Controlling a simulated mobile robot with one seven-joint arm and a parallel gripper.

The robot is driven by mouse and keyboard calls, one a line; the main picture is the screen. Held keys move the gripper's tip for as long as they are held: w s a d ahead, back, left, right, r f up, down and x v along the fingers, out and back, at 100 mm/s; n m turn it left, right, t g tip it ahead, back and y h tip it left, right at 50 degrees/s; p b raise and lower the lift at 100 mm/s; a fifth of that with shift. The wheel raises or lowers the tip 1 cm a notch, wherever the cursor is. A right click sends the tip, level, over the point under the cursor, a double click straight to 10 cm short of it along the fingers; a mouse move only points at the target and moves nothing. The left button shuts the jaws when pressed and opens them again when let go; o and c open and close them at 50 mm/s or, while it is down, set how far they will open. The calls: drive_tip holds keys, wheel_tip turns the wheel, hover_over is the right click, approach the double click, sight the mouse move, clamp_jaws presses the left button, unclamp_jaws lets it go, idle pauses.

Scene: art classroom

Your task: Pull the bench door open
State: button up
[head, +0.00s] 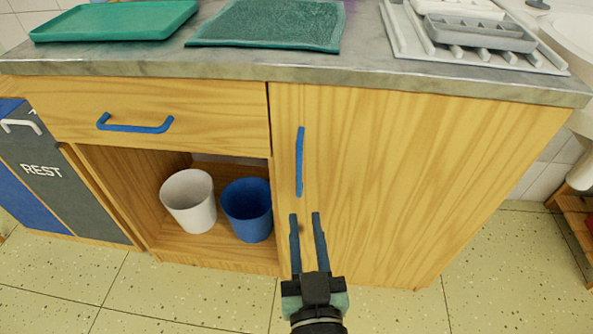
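The bench door (400,180) is a light wood panel on the right side of the bench and looks closed. Its blue vertical handle (299,162) is near the door's left edge, in the upper half. My gripper (305,216) is in front of the door, just below the handle in the picture. Its two fingers are apart and point up toward the handle, with nothing visible between them. The fingertips appear clear of the handle; how far they are from the door is hard to tell.
A drawer (200,116) with a blue handle (135,125) is at left. Below it, an open shelf holds a white bin (189,203) and a blue bin (247,212). The grey countertop (365,68) carries a green tray (115,20), a towel (268,24) and a rack (405,32).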

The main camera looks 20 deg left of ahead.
sight(299, 173)
drive_tip(key=x, duration=1.2)
drive_tip(key=shift+r, duration=0.1)
clamp_jaws()
idle(1.0)
